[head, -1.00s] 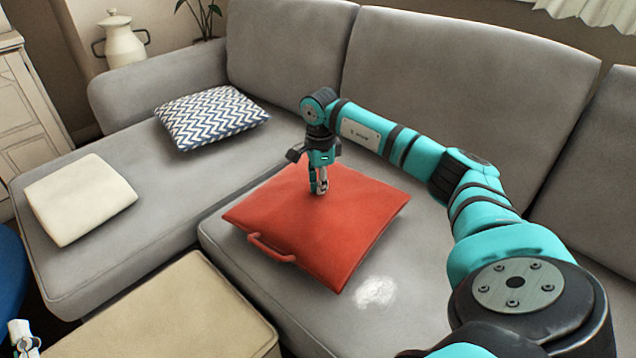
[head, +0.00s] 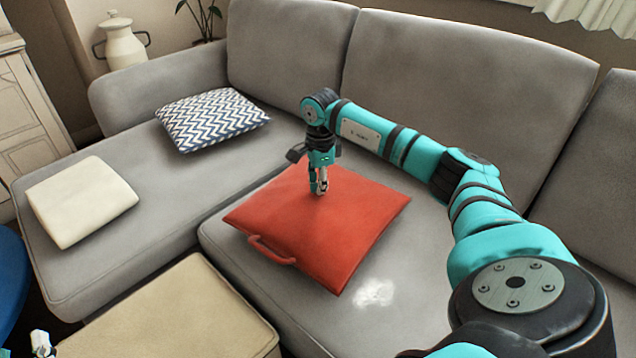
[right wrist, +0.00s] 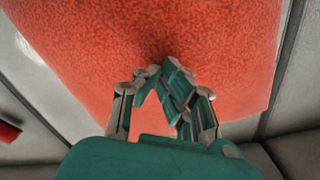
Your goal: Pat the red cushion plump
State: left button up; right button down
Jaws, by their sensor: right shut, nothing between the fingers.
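The red cushion (head: 335,230) lies flat on the grey sofa seat in the head view, with a red handle loop on its near left edge. It fills most of the right wrist view (right wrist: 90,50). My right gripper (head: 320,192) points down over the cushion's upper middle, shut and empty. In the right wrist view its fingertips (right wrist: 163,72) meet at or very near the red surface, where a slight dark shading shows; I cannot tell how hard they press. My left gripper (head: 42,345) shows only as a small piece at the bottom left corner, its jaws unclear.
A zigzag-patterned cushion (head: 212,118) and a cream cushion (head: 82,200) lie on the sofa's left part. A beige ottoman (head: 175,315) stands in front. A white patch (head: 374,292) marks the seat beside the red cushion. The sofa backrest (head: 450,90) rises behind my right arm.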

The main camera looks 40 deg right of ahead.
jog(key=shift+f, duration=0.6)
jog(key=shift+f+b, duration=0.15)
jog(key=shift+b, duration=0.15)
pick_arm(q)
jog(key=r+t, duration=0.1)
jog(key=s+r+h, duration=0.1)
jog(key=r, duration=0.1)
jog(key=shift+d+t, duration=0.1)
jog(key=shift+t, duration=0.3)
pick_arm(e)
jog(key=shift+r+p, duration=0.8)
jog(key=shift+r, duration=0.05)
pick_arm(q)
notch_tip(320, 180, down, 7)
jog(key=w+g+y, duration=0.1)
jog(key=g+y, duration=0.1)
jog(key=g, duration=0.2)
jog(key=shift+w+a+f+g, duration=0.2)
jog(key=shift+a+g, duration=0.1)
jog(key=shift+a, duration=0.1)
